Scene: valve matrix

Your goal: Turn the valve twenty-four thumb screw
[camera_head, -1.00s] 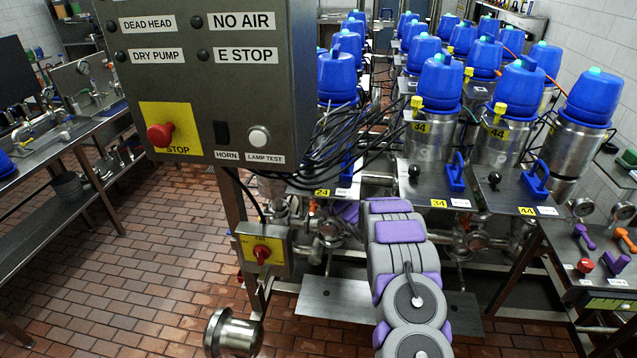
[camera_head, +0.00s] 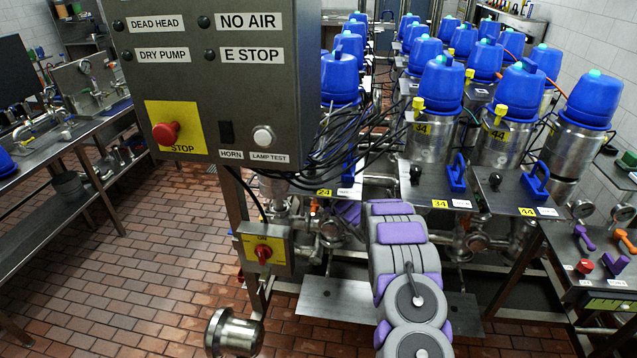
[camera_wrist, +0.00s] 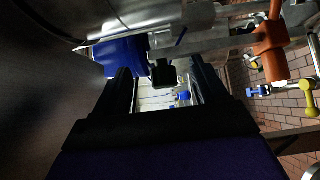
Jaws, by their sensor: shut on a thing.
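The yellow 24 label (camera_head: 323,193) sits on a metal plate behind the control box in the head view. My grey and purple arm reaches in under that plate, and my gripper is hidden there. In the wrist view, the two black fingers of my gripper (camera_wrist: 165,82) point up the picture. A small dark piece (camera_wrist: 163,76), seemingly the valve 24 thumb screw, is between the fingertips, and my gripper is shut on it. Its exact shape is too dark to tell. A blue part (camera_wrist: 118,56) is just left of it, by the left finger.
A metal pipe (camera_wrist: 150,20) crosses above the fingers. An orange handle (camera_wrist: 271,50) and a yellow knob (camera_wrist: 311,98) are to the right. The control box (camera_head: 215,80) and a red-handled switch (camera_head: 264,253) stand left of my arm. The tiled floor at left is clear.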

